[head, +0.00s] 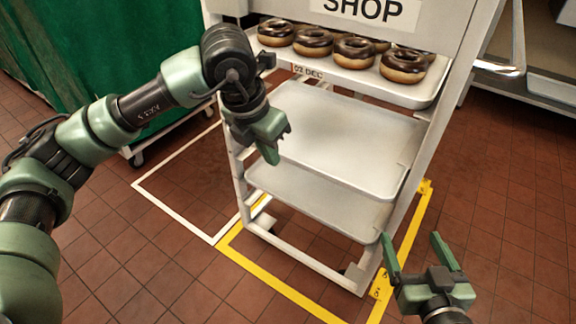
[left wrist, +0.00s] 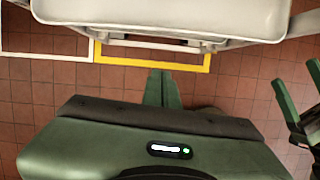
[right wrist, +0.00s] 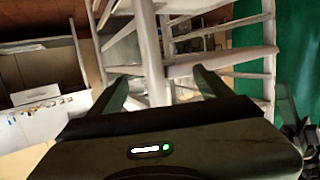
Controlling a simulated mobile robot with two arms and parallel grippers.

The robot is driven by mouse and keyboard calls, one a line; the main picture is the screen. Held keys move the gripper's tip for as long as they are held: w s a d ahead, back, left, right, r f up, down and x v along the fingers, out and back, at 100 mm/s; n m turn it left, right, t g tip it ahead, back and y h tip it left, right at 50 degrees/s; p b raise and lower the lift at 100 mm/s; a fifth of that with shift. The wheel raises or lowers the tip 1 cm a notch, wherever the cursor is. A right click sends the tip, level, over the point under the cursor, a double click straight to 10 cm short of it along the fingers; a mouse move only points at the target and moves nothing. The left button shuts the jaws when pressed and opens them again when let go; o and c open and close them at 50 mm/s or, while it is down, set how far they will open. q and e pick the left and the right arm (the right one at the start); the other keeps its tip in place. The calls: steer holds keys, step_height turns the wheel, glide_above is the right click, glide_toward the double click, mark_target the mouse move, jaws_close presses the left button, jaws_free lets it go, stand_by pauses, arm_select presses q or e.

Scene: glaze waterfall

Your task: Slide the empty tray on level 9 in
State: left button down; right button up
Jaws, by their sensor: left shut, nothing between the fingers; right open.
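In the head view two empty pale metal trays sit in a white rack (head: 438,118): an upper one (head: 350,140) and a lower one (head: 322,202). I cannot read any level numbers. A pale tray edge also shows at the top of the left wrist view (left wrist: 165,18). My left gripper (head: 274,152) is shut and empty, pointing down at the rack's left front, over the left side of the empty trays; I cannot tell whether it touches one. My right gripper (head: 414,246) is open and empty, low beside the rack's right front post; its fingers face the rack frame in the right wrist view.
Above the empty trays, a tray (head: 425,97) holds several chocolate-glazed donuts (head: 403,65), with a "02 DEC" label. A yellow floor outline (head: 275,284) surrounds the rack base. A green curtain (head: 90,50) hangs at the left. Tiled floor in front is clear.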

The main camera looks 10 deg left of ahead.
arm_select(q)
steer(key=w+d+f+b, duration=0.2)
steer(key=w+f, duration=0.4)
steer(key=f, duration=0.3)
steer(key=shift+w+f+b, duration=0.15)
steer(key=shift+w+b, duration=0.15)
steer(key=shift+b, duration=0.45)
arm_select(e)
step_height(320, 180, up, 15)
steer(key=s+a+t+y, duration=0.1)
steer(key=s+t+y, duration=0.1)
steer(key=t, duration=0.7)
steer(key=shift+s+a+y, duration=0.2)
steer(key=shift+a+y, duration=0.05)
steer(key=shift+y, duration=0.25)
